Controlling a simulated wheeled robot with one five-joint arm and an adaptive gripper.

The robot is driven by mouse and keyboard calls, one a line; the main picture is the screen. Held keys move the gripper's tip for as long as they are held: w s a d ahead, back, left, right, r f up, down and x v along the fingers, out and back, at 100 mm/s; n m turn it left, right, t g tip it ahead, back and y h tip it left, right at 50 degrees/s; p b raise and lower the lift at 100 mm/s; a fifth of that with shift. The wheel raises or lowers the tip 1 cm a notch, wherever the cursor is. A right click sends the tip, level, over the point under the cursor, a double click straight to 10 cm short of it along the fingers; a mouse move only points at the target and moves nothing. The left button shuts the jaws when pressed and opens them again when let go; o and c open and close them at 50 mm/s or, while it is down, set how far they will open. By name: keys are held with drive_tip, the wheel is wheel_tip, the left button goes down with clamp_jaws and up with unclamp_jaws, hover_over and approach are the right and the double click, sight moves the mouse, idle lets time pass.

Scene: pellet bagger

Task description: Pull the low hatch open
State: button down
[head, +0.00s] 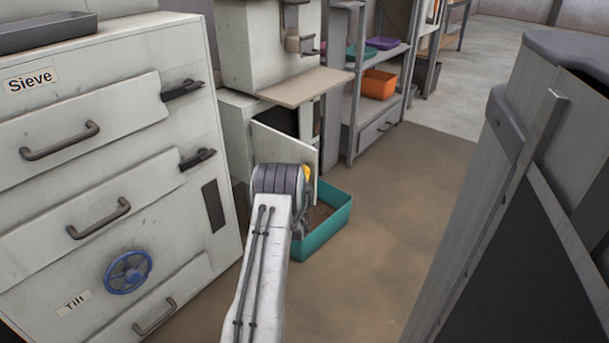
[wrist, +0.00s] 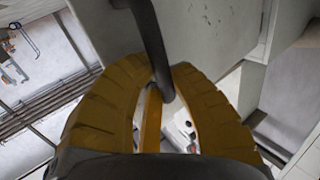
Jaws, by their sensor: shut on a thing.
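The low hatch (head: 285,148) is a pale panel on the lower part of the white machine in the head view. It stands partly open, with a dark gap behind its upper edge. My gripper (head: 306,174) is at the hatch's right side, mostly hidden behind my own wrist. In the wrist view the hatch's grey panel (wrist: 200,35) fills the upper middle. A dark bar handle (wrist: 150,40) runs from it down between the yellow fingers of my gripper (wrist: 163,90), which are shut on it.
A teal bin (head: 335,225) with brown contents sits on the floor just right of my gripper. A beige shelf (head: 305,86) juts out above the hatch. A white drawer cabinet (head: 100,170) stands close on the left. Brown floor (head: 410,190) is open to the right.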

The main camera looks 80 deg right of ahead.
drive_tip(key=shift+s+a+r, duration=0.1)
drive_tip(key=shift+s+a, duration=0.05)
drive_tip(key=shift+a, duration=0.15)
drive_tip(key=c, duration=1.4)
unclamp_jaws()
drive_tip(key=shift+s, duration=0.15)
drive_tip(key=o, duration=0.3)
drive_tip(key=shift+w, duration=0.2)
drive_tip(key=shift+a, duration=0.1)
drive_tip(key=shift+s+a, duration=0.3)
drive_tip(key=shift+a, duration=1.65)
drive_tip(key=shift+s+a, duration=0.25)
drive_tip(key=shift+a, duration=1.75)
drive_tip(key=shift+s+a, duration=0.3)
drive_tip(key=shift+a, duration=1.65)
